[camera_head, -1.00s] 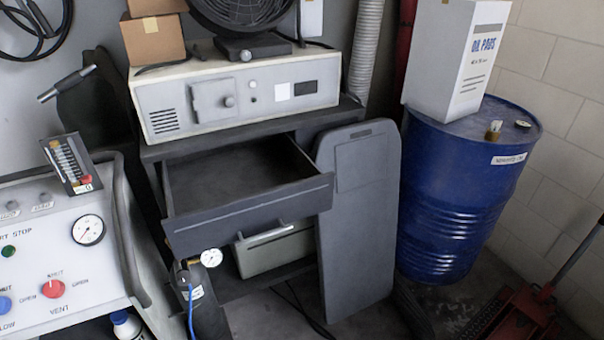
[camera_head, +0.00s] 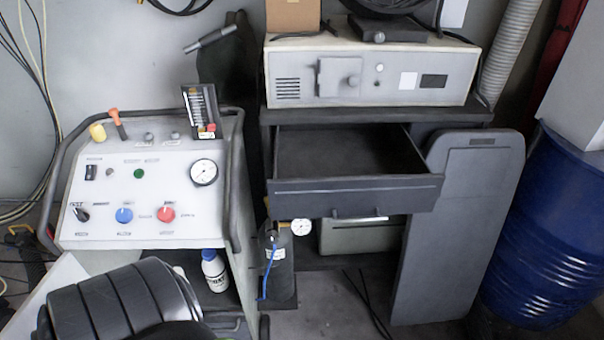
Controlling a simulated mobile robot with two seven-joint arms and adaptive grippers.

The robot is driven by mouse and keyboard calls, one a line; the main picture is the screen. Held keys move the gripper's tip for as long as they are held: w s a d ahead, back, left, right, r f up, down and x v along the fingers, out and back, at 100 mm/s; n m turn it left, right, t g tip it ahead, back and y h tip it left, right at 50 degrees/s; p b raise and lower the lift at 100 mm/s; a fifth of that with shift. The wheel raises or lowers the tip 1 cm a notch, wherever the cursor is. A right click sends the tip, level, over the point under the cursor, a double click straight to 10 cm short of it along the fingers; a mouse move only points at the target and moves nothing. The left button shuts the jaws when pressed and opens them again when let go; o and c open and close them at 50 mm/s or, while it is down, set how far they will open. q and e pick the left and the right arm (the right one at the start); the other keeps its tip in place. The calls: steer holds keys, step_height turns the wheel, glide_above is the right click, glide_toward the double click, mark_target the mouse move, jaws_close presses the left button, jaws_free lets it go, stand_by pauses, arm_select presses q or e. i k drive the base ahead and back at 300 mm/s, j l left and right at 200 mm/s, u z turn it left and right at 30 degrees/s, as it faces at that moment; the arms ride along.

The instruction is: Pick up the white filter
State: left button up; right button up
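I cannot make out a white filter in the head view. Neither of my grippers shows. A white bottle with a blue cap (camera_head: 214,271) stands on the low shelf of the control console, but its label is too small to read. The dark drawer (camera_head: 355,193) under the grey-white instrument box is pulled open, and its visible floor is bare.
The control console (camera_head: 120,200), with gauge, knobs and buttons, stands at left. The instrument box (camera_head: 370,72) sits above the drawer. A grey panel (camera_head: 460,230) leans beside the cabinet, left of a blue drum (camera_head: 550,235). A dark ribbed shape fills the lower left.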

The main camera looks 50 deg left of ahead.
mark_target(179, 269)
steer(key=u, duration=2.55)
